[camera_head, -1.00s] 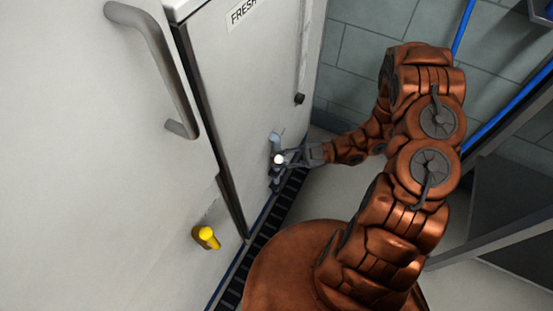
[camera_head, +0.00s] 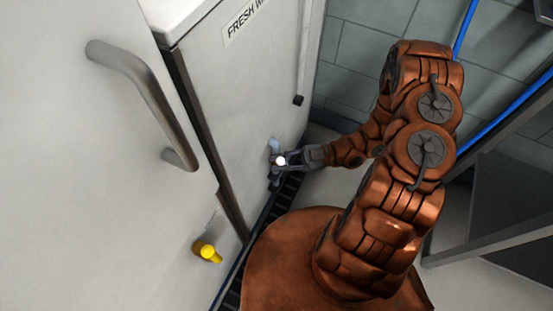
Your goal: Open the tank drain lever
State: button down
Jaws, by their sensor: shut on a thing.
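The tank drain lever is a small grey-blue handle with a white round tip (camera_head: 281,160), low on the white tank front (camera_head: 235,110) labelled "FRESH W…". Its grey-blue fitting (camera_head: 274,146) shows against the panel just above the tip. My gripper (camera_head: 285,159) reaches in from the right and is shut on the lever, its fingers around the white-tipped end. The fingers hide part of the lever, so its exact angle is hard to tell.
A yellow valve handle (camera_head: 207,252) sits on the nearer white panel at the lower left. A large grey door handle (camera_head: 145,95) is above it. A dark slotted floor drain (camera_head: 287,190) runs along the tank's foot. Grey floor lies to the right.

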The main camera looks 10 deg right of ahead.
jog(key=c, duration=1.1)
grip_release()
jog(key=shift+d+r, duration=0.15)
jog(key=shift+d, duration=0.2)
jog(key=shift+s+d+f, duration=0.1)
jog(key=shift+d+f, duration=0.05)
jog(key=shift+d, duration=1.2)
jog(key=shift+s+d+f, duration=0.1)
jog(key=shift+d+f, duration=0.05)
jog(key=shift+d, duration=1.15)
jog(key=shift+s+d+f, duration=0.1)
jog(key=shift+d+f, duration=0.05)
jog(key=shift+d, duration=1.2)
